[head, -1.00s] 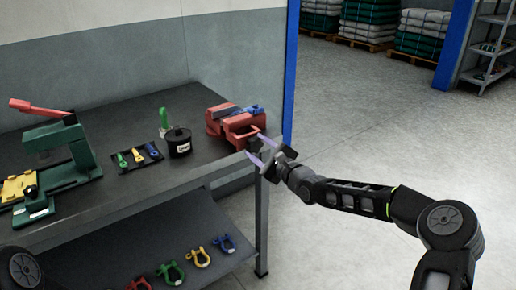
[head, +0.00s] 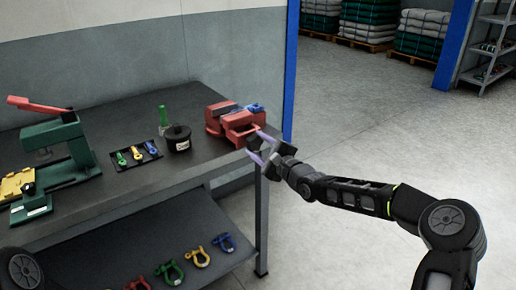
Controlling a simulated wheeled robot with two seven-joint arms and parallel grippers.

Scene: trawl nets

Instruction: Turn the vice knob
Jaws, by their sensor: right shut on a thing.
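The red vice (head: 232,121) stands at the right end of the dark workbench. A blue piece (head: 254,109) shows at its top. My right gripper (head: 258,147) is at the front of the vice, at the bench's right corner. Its pale purple fingers are shut on the vice knob, a small dark part mostly hidden between them. My left gripper is not in view.
A black labelled pot (head: 178,139) and a green upright piece (head: 163,116) stand left of the vice. A tray of coloured shackles (head: 138,155) and a green press (head: 52,160) lie further left. The lower shelf (head: 130,245) holds more shackles. Open floor is at the right.

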